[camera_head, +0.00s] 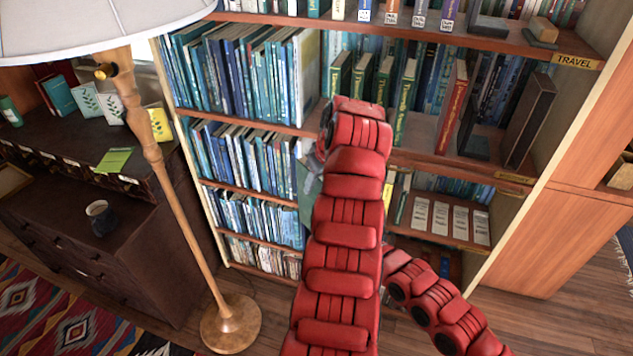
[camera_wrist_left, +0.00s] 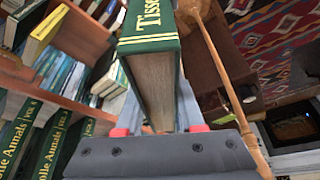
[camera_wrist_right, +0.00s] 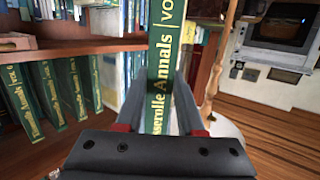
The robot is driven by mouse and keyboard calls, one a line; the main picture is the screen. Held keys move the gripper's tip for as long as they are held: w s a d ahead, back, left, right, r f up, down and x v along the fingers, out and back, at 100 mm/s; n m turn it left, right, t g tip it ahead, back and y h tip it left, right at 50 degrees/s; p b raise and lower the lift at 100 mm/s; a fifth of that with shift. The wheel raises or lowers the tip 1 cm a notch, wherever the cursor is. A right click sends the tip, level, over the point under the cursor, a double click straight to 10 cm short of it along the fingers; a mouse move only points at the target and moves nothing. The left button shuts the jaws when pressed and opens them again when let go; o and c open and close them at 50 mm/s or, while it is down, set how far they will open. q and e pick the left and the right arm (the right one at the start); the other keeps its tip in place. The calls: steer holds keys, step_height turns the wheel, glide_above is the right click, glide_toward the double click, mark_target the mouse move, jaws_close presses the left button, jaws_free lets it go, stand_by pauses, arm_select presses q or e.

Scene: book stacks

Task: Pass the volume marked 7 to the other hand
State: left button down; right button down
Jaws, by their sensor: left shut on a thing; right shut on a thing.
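A green book (camera_wrist_left: 150,40) with gold lettering stands between the fingers of my left gripper (camera_wrist_left: 160,112), which is shut on it. In the right wrist view a green volume (camera_wrist_right: 165,48) lettered "Annals VO" is between the fingers of my right gripper (camera_wrist_right: 158,105), also shut. Matching cover and lettering suggest both hold the same book. Its volume number is out of frame in both wrist views. In the head view my red arm hides most of the hold; a bit of grey-green (camera_head: 309,178) shows beside it, too small to identify.
Several matching green volumes (camera_head: 362,78) stand on the bookcase shelf, also at left in the right wrist view (camera_wrist_right: 45,92). A floor lamp (camera_head: 165,190) stands left, before a dark cabinet (camera_head: 140,245) with a mug (camera_head: 101,218). Wooden floor shows at lower right.

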steer(key=shift+a+r, duration=0.1)
steer(key=shift+c, duration=2.2)
jaws_free()
